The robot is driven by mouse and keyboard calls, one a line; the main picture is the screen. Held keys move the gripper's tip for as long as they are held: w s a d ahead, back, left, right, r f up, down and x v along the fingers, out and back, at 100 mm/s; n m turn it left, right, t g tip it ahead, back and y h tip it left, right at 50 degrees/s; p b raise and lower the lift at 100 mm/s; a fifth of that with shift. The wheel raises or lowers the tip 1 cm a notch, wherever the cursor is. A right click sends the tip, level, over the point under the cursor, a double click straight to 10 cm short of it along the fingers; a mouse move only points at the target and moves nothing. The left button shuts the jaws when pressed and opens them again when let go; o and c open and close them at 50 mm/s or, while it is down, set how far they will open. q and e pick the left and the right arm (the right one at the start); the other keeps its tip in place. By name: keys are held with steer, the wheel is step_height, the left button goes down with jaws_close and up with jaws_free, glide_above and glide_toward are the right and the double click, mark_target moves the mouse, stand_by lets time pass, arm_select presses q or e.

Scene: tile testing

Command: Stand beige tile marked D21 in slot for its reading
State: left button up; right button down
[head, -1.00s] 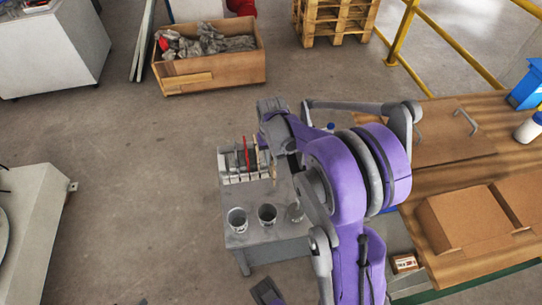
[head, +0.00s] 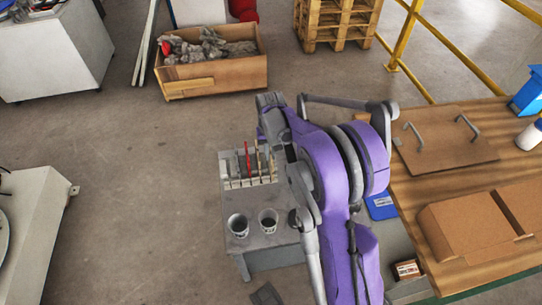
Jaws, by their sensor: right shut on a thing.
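A light slotted rack (head: 232,183) stands on the back of a small grey table. A red tile (head: 247,152) and a dark grey one stand in it. My right gripper (head: 269,148) points down over the right part of the rack, largely hidden by its own wrist and arm. It is shut on a thin beige tile (head: 259,158), which looks upright at the rack. I cannot read its marking, nor tell whether its lower edge sits in a slot. My left gripper does not show clearly.
A wooden bench (head: 440,195) with cardboard boxes (head: 475,225) is on the right.

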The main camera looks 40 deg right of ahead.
steer(key=shift+w+d+f, duration=0.1)
steer(key=shift+w+d, duration=0.4)
steer(key=shift+w, duration=0.35)
steer(key=shift+w+d+f, duration=0.1)
steer(key=shift+w+d, duration=0.35)
steer(key=shift+w, duration=0.4)
steer(key=shift+w+d, duration=0.2)
steer(key=shift+w, duration=0.2)
steer(key=shift+f, duration=0.25)
steer(key=shift+f+b, duration=1.05)
steer(key=shift+f, duration=0.2)
steer(key=shift+f, duration=0.15)
steer(key=c, duration=0.9)
jaws_free()
steer(key=shift+o, duration=0.2)
step_height(320, 180, up, 11)
steer(key=shift+p, duration=0.7)
